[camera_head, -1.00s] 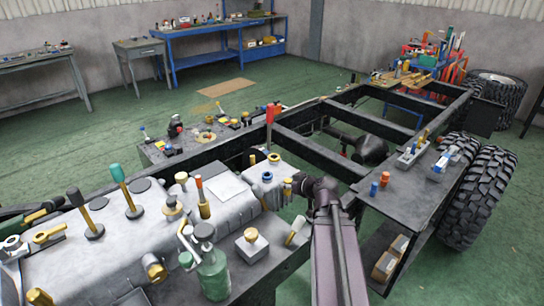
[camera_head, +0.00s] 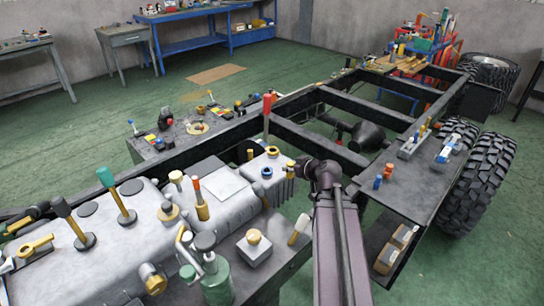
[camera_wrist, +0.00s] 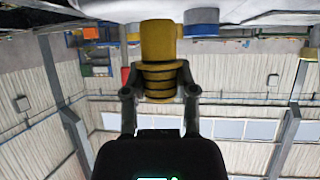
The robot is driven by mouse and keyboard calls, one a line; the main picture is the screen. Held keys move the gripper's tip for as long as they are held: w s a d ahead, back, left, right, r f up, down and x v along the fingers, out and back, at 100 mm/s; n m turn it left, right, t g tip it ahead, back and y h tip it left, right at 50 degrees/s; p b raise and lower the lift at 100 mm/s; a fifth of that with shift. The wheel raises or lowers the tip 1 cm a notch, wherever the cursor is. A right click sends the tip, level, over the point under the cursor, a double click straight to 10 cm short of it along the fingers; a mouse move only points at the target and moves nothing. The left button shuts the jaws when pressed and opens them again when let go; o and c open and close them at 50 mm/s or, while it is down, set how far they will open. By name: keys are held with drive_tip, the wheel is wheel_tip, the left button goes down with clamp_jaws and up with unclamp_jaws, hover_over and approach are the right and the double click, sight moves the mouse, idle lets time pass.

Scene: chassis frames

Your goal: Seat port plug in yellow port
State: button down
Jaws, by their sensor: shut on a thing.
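My gripper (camera_wrist: 160,92) is shut on a ribbed yellow port plug (camera_wrist: 160,75), with one finger on each side. In the head view my gripper (camera_head: 300,168) and the plug (camera_head: 290,171) are small, at the right edge of a silver block. The yellow port (camera_head: 273,151) is a yellow ring on top of this block, left of and a little beyond the plug; the two look apart. A blue port (camera_head: 267,172) is nearer. A blue ring (camera_wrist: 201,18) also shows beside the plug in the wrist view. The plug's tip against the port cannot be made out.
An upright red-topped post (camera_head: 267,115) stands behind the block. The dark chassis rails (camera_head: 300,145) run behind and right of my arm. Bottles, mallets and a knobbed block (camera_head: 253,248) crowd the near left. A side shelf (camera_head: 400,190) carries small parts.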

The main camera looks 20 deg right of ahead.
drive_tip(key=shift+r, duration=0.1)
drive_tip(key=shift+n+g+y, duration=0.3)
drive_tip(key=shift+n+y, duration=0.6)
drive_tip(key=a+r+p, duration=0.3)
drive_tip(key=shift+r+p, duration=0.15)
drive_tip(key=shift+p, duration=0.15)
drive_tip(key=shift+w, duration=0.1)
drive_tip(key=w+d, duration=0.1)
drive_tip(key=w, duration=0.3)
drive_tip(key=w+d+f+b, duration=0.1)
drive_tip(key=w, duration=0.4)
drive_tip(key=w+d, duration=0.1)
drive_tip(key=w, duration=0.4)
drive_tip(key=shift+w+d+f, duration=0.1)
drive_tip(key=shift+d+f, duration=0.1)
drive_tip(key=shift+d, duration=0.15)
drive_tip(key=shift+w+d+b, duration=0.2)
drive_tip(key=shift+w+b, duration=0.1)
drive_tip(key=shift+w, duration=0.3)
wheel_tip(320, 180, down, 4)
drive_tip(key=b, duration=0.3)
drive_tip(key=shift+r, duration=0.15)
